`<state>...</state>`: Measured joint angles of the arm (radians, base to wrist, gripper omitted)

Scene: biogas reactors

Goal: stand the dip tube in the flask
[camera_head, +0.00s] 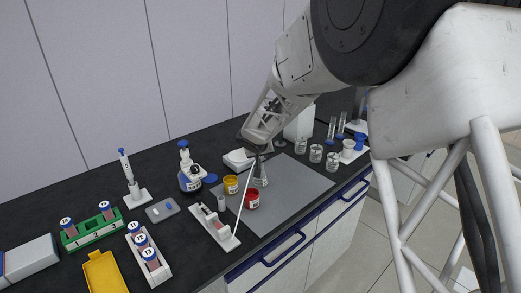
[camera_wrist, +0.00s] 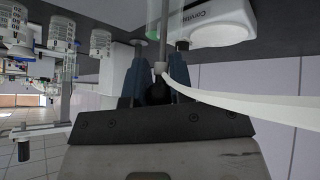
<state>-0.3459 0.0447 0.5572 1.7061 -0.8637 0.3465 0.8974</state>
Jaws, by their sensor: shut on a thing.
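My gripper (camera_head: 257,146) is shut on the dip tube, a thin grey tube. In the wrist view the dip tube (camera_wrist: 163,42) stands between the blue fingers of my gripper (camera_wrist: 157,78). A white flexible hose (camera_wrist: 235,102) runs from its collar off to the right. In the head view the hose (camera_head: 246,192) hangs from my gripper down to a white rack. The clear conical flask (camera_head: 261,179) stands on the grey mat just below my gripper. I cannot tell whether the tube's lower end is inside the flask neck or in front of it.
A yellow-labelled jar (camera_head: 231,185) and a red jar (camera_head: 252,201) stand close beside the flask. The white rack (camera_head: 222,236) lies at the mat's left edge. Several glass beakers (camera_head: 316,153) stand to the right. The front of the grey mat (camera_head: 290,208) is clear.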

